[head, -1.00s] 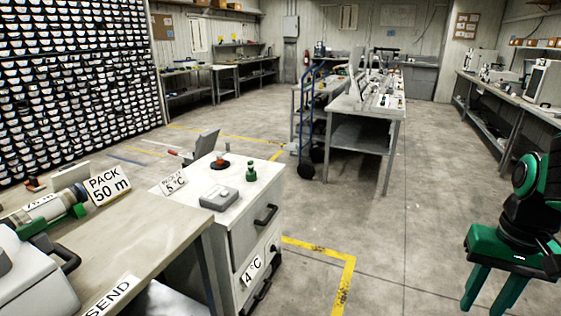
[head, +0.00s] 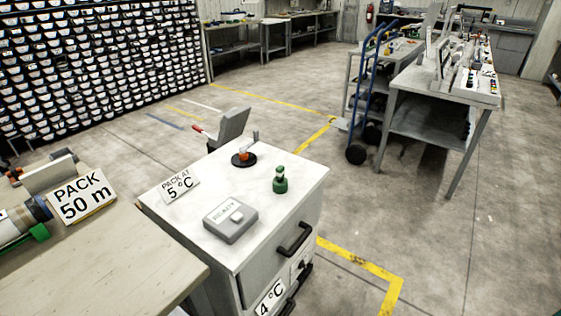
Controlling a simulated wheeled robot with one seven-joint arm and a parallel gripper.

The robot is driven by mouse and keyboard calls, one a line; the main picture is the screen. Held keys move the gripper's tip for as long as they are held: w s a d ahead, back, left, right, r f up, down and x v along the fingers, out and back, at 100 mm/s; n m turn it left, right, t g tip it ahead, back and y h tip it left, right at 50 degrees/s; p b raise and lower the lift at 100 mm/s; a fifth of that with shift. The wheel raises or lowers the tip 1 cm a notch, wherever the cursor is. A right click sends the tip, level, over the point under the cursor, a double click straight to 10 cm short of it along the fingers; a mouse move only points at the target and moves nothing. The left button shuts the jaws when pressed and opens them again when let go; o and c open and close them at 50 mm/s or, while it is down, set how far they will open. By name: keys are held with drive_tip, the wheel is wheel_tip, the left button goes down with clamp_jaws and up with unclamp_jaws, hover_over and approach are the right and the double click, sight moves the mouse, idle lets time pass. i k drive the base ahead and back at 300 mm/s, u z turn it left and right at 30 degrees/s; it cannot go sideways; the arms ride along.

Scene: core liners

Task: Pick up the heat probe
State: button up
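I cannot tell for certain which object is the heat probe. On the white cabinet (head: 190,217) stand a small orange-and-black piece on a dark round base (head: 243,157), with a thin grey upright beside it, and a small dark green knobbed piece (head: 280,181). A grey box with a white button (head: 231,219) lies near the front of the cabinet top. Behind the cabinet's far edge shows a grey upright panel (head: 234,124) with a red-tipped handle (head: 197,128). My gripper is outside this view.
A "PACK AT 5 °C" sign (head: 179,186) stands on the cabinet's left edge. A blue hand truck (head: 366,85) and workbenches stand behind.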

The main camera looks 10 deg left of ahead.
sight(279, 172)
drive_tip(key=u, duration=0.25)
drive_tip(key=i, duration=0.9)
drive_tip(key=u, duration=0.3)
